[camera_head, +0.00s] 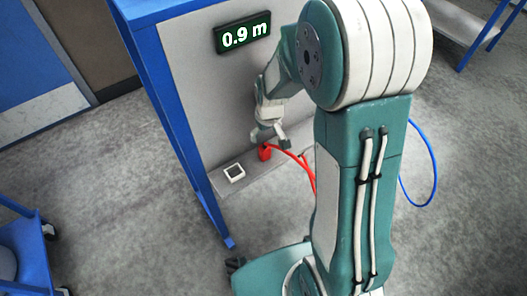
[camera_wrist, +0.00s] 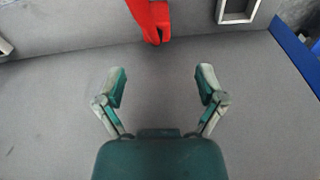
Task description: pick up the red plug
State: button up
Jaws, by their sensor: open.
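The red plug (camera_head: 264,153) is by the grey ledge at the foot of a grey panel, with a red cable running off to the right. In the wrist view the red plug (camera_wrist: 151,20) is at the top edge, beyond my fingertips and partly cut off by the frame. My gripper (camera_wrist: 162,84) is open, with nothing between its fingers. In the head view my gripper (camera_head: 272,138) is close to the plug; I cannot tell there whether it touches.
A white square socket (camera_head: 234,172) is on the ledge left of the plug; a light square frame (camera_wrist: 238,9) shows in the wrist view. A display (camera_head: 243,33) reads 0.9 m. Blue posts edge the panel. A blue cart (camera_head: 28,242) stands lower left; a blue cable (camera_head: 433,165) loops right.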

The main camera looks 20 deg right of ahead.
aim_at(265, 147)
jog(key=f, duration=0.3)
jog(key=shift+w+d+f, duration=0.1)
jog(key=shift+w+d, duration=0.1)
jog(key=shift+d, duration=0.1)
jog(key=f, duration=0.4)
jog(key=shift+w+a, duration=0.25)
jog(key=shift+a, duration=0.1)
jog(key=shift+w+d+f, duration=0.1)
jog(key=shift+d+f, duration=0.05)
jog(key=shift+f, duration=0.4)
grip_shut()
